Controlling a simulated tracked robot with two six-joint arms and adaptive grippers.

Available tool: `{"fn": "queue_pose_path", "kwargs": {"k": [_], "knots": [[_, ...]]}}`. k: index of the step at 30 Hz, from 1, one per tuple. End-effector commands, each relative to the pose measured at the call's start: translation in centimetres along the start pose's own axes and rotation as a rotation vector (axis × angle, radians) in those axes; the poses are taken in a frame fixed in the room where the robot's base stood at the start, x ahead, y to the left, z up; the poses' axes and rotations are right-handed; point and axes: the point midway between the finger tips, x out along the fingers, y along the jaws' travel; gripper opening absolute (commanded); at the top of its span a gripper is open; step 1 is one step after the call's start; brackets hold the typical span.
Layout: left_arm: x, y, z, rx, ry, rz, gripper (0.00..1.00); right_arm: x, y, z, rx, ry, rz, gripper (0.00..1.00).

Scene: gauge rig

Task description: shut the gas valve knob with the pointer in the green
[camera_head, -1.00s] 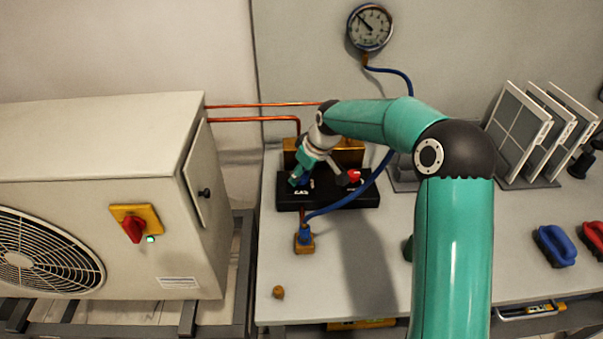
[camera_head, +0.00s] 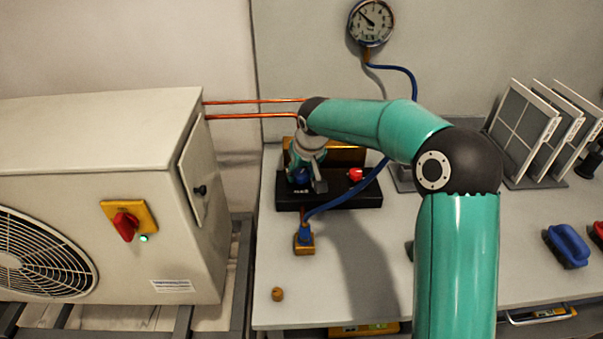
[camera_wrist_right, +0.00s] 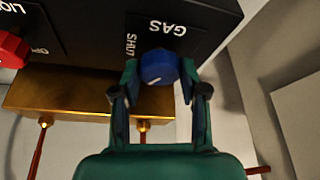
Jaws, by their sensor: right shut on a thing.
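The blue gas valve knob (camera_wrist_right: 158,66) sits on the black valve block beside the words GAS and SHUT in the right wrist view. A short pale mark shows on the knob. My right gripper (camera_wrist_right: 158,76) is shut on it, one finger on each side; in the head view the gripper (camera_head: 303,180) reaches the block from above and partly hides the blue knob. The round gauge (camera_head: 371,22) hangs on the back wall, its dark pointer leaning to the upper left. Its coloured zones are too small to tell. My left gripper is out of view.
The black valve block (camera_head: 345,198) also carries a red knob (camera_head: 355,175), right of the blue one. A blue hose (camera_head: 350,205) runs across its front to a brass fitting (camera_head: 304,246). The outdoor unit (camera_head: 100,140) stands left; filter panels (camera_head: 525,120) and brushes (camera_head: 567,245) are right.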

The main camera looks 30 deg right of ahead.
Motion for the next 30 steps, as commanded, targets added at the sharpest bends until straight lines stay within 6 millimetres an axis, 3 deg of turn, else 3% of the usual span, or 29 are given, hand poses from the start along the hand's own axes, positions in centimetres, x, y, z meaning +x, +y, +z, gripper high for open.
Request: {"fn": "queue_pose_path", "kwargs": {"k": [1, 5, 17, 23, 30], "knots": [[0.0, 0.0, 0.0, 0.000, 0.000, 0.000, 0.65, -0.1, -0.1, -0.1, 0.001, 0.003, -0.002, 0.48], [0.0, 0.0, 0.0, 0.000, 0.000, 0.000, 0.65, -0.1, -0.1, -0.1, 0.001, 0.002, -0.002, 0.68], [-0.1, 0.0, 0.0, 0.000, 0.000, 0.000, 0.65, -0.5, 0.0, -0.1, 0.000, 0.002, -0.001, 0.68], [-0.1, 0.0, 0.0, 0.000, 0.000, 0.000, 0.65, -3.2, 0.0, -0.1, 0.000, 0.005, -0.002, 0.68], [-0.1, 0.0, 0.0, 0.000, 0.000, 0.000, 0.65, -8.0, 0.0, -0.1, 0.000, 0.006, -0.002, 0.68]]}}
